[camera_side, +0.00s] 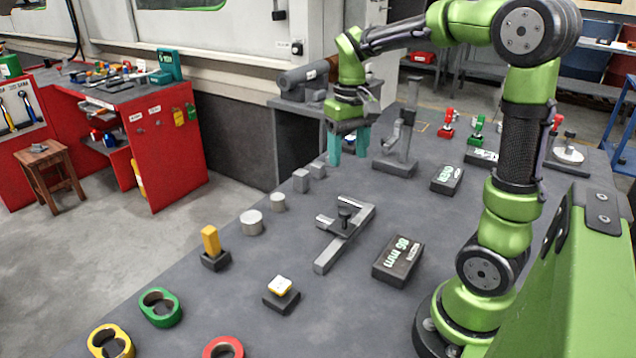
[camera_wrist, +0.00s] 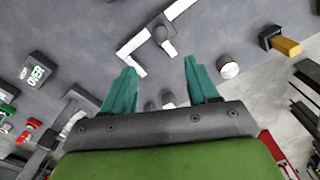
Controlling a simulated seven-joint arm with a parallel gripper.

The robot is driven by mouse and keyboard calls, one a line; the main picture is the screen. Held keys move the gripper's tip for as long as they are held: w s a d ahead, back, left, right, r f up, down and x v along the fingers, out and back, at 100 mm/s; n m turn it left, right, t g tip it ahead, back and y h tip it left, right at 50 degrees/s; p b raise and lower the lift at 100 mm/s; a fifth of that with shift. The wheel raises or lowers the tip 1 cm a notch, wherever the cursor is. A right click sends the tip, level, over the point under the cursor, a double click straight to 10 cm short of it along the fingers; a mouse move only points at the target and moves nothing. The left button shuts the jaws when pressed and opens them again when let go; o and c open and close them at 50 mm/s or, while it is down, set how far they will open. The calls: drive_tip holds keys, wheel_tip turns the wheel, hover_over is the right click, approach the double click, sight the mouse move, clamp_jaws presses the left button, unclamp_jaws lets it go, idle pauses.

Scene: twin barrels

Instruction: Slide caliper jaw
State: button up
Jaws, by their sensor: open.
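The caliper (camera_side: 330,254) lies on the grey bench in the middle of the side view, a grey metal bar with jaws pointing left and a dark round knob (camera_side: 344,213). In the wrist view the caliper (camera_wrist: 131,47) lies ahead of the fingers, its knob (camera_wrist: 160,34) near the sliding jaw (camera_wrist: 169,49). My gripper (camera_side: 348,158) has teal fingers, is open and empty, and is above the bench behind the caliper, apart from it.
A dark box with a lit "mm" readout (camera_side: 398,262) sits right of the caliper; a second readout box (camera_side: 447,180) is farther back. A grey upright stand (camera_side: 396,167) is close right of my gripper. Metal cylinders (camera_side: 252,222) and blocks (camera_side: 301,181) stand left. Colored rings (camera_side: 160,308) lie in front.

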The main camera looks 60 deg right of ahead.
wheel_tip(320, 180, up, 2)
drive_tip(key=shift+r, duration=0.25)
drive_tip(key=s+a+t+y, duration=0.1)
drive_tip(key=s+a+t, duration=0.2)
drive_tip(key=a, duration=0.5)
drive_tip(key=s+a+n+t+y, duration=0.1)
drive_tip(key=s+a+t, duration=0.3)
drive_tip(key=a, duration=0.3)
drive_tip(key=shift+s+a, duration=0.4)
drive_tip(key=shift+s, duration=0.05)
